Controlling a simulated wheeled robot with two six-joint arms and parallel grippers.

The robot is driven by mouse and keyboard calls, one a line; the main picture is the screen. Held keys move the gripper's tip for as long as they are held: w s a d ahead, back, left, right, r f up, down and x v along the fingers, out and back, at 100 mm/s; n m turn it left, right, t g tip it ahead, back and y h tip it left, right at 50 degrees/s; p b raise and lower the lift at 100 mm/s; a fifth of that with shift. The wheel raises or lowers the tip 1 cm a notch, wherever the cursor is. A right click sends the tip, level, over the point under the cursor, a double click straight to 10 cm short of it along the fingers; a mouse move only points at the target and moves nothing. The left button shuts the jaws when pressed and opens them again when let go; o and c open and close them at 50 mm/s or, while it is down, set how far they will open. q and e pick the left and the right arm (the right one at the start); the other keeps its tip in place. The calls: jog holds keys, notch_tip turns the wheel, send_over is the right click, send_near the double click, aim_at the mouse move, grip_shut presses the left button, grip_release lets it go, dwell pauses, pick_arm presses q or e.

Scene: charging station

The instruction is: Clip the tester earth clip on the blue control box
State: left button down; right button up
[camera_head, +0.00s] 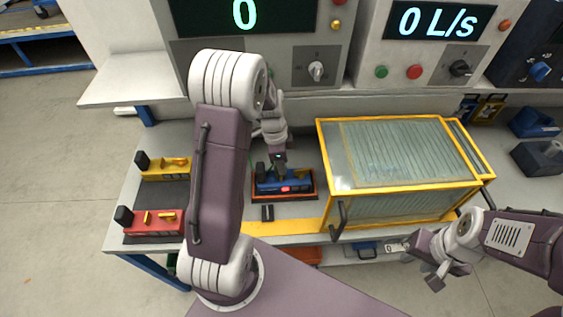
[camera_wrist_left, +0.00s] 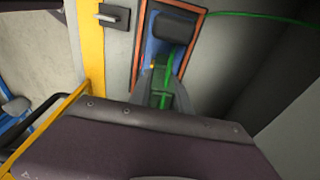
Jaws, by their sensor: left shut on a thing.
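The blue control box (camera_head: 270,188) sits in an orange-edged frame on the bench, with a black block and a small red light on top. It also shows in the left wrist view (camera_wrist_left: 152,48). My left gripper (camera_head: 279,158) is right over it, pointing down. In the left wrist view the fingers (camera_wrist_left: 163,85) are shut on a green clip (camera_wrist_left: 164,98), at the edge of the blue box. Whether the clip touches the box I cannot tell. A green cable (camera_wrist_left: 250,15) runs off to the right. My right gripper (camera_head: 418,264) is open and empty, beyond the bench's front edge.
A yellow-framed glass case (camera_head: 400,187) stands close to the right of the blue box. Yellow (camera_head: 165,168) and red (camera_head: 155,222) boxes stand on a dark mat at left. Display panels (camera_head: 245,15) rise behind. A small black piece (camera_head: 267,212) lies in front.

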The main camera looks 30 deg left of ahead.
pick_arm(q)
jog(key=shift+f, duration=0.4)
jog(key=c, duration=1.1)
grip_release()
jog(key=r, duration=0.6)
jog(key=a+r, duration=0.1)
jog(key=r, duration=0.2)
jog(key=shift+s+r, duration=0.1)
jog(key=shift+s, duration=0.15)
